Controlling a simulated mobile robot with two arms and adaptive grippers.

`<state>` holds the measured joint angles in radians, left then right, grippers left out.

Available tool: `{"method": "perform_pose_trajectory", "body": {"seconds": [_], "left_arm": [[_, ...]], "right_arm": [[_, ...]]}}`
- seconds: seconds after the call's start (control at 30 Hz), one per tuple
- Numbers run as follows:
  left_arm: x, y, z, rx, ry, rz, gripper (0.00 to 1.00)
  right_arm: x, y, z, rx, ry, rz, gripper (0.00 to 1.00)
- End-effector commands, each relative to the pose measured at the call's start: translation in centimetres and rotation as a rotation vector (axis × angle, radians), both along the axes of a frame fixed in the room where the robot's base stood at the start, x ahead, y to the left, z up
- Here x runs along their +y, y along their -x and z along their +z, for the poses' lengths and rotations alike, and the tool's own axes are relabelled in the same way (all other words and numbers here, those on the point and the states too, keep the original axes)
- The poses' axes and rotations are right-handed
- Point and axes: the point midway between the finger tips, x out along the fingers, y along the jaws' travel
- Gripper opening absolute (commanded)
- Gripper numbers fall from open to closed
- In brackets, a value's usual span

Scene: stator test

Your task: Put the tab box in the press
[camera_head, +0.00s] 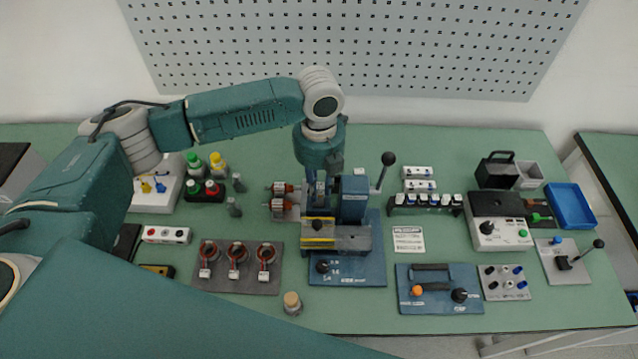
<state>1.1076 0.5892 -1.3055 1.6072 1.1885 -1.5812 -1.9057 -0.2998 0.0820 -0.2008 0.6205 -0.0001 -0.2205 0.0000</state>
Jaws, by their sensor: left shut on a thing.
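The press (352,205) stands at the middle of the bench on a blue base, with a lever ending in a black ball (388,158) on its right. My left gripper (319,188) points down at the left part of the press, above its striped front. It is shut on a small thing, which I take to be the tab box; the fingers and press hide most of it. I cannot tell whether it touches the press. My right gripper is not in view.
A rack of several small dark pieces with pale tops (425,203) stands right of the press. Wound stators lie on a dark tray (238,283) at front left. A wooden-topped piece (292,302) stands near the front edge. A blue tray (570,206) lies at far right.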

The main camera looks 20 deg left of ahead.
Motion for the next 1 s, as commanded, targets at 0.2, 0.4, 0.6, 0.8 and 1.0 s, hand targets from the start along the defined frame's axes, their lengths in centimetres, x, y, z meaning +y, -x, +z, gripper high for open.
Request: {"method": "perform_pose_trajectory", "body": {"seconds": [0.2,0.4,0.6,0.8,1.0], "left_arm": [[-0.01,0.00,-0.02,0.000,0.000,0.000,0.00],[-0.03,0.06,-0.20,0.001,0.000,0.000,0.00],[-0.03,0.07,-0.58,0.001,0.000,-0.001,0.00],[-0.03,0.04,-0.71,-0.001,0.000,-0.001,0.00],[-0.03,0.05,-0.77,0.000,0.000,-0.001,0.00]], "right_arm": [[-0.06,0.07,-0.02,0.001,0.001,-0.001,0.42],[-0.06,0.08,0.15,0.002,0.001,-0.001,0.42],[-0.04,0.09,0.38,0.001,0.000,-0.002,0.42],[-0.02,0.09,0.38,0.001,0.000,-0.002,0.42],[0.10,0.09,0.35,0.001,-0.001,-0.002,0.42]]}}
